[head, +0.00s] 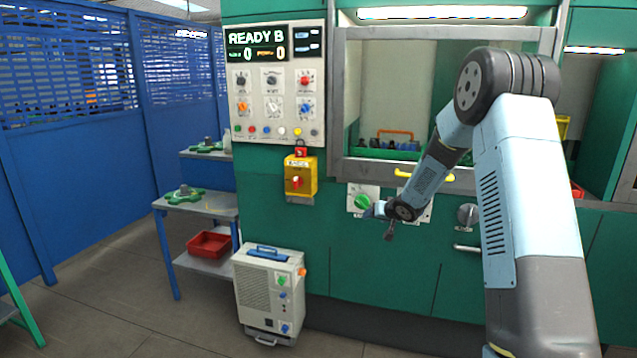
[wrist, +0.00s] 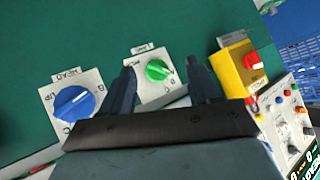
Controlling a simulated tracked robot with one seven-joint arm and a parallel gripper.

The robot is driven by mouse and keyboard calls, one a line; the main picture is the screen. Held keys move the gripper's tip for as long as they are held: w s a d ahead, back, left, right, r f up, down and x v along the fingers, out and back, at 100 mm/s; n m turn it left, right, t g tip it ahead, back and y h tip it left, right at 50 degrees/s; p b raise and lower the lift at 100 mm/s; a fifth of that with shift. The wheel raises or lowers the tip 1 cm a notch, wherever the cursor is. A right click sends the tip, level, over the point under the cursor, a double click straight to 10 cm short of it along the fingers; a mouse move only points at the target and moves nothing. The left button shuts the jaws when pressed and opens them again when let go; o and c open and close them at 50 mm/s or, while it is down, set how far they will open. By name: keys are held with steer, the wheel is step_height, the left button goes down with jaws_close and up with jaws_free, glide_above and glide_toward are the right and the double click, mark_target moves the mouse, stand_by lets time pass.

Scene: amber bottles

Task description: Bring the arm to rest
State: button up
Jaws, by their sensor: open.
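My arm reaches up from the lower right in the head view and bends down to the left. My gripper (head: 378,211) hangs in front of the green machine cabinet (head: 400,260), close to the green knob (head: 362,202) on its white plate. In the wrist view my gripper (wrist: 166,90) has its two dark fingers spread apart with nothing between them but the view of the green knob (wrist: 158,70). A blue knob (wrist: 74,103) on another plate shows left of the fingers. Whether the fingers touch the panel cannot be told.
A yellow switch box (head: 300,178) with a red knob sits left of my gripper. A yellow handle (head: 425,175) is below the window. A grey wheeled unit (head: 268,293) stands on the floor, beside a small table (head: 205,203) and blue partitions (head: 90,180).

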steer(key=s+d+r+m+g+h, duration=0.1)
steer(key=s+d+r+h, duration=0.2)
steer(key=s+r, duration=0.8)
steer(key=s+d+r+h, duration=0.2)
steer(key=s+d+r, duration=0.1)
steer(key=s+r, duration=0.75)
steer(key=s+a+r+g+y, duration=0.1)
steer(key=s+a+g, duration=0.1)
steer(key=s, duration=2.9)
steer(key=shift+s+a+n+g, duration=0.2)
steer(key=shift+s+n+g, duration=0.2)
steer(key=shift+g, duration=0.3)
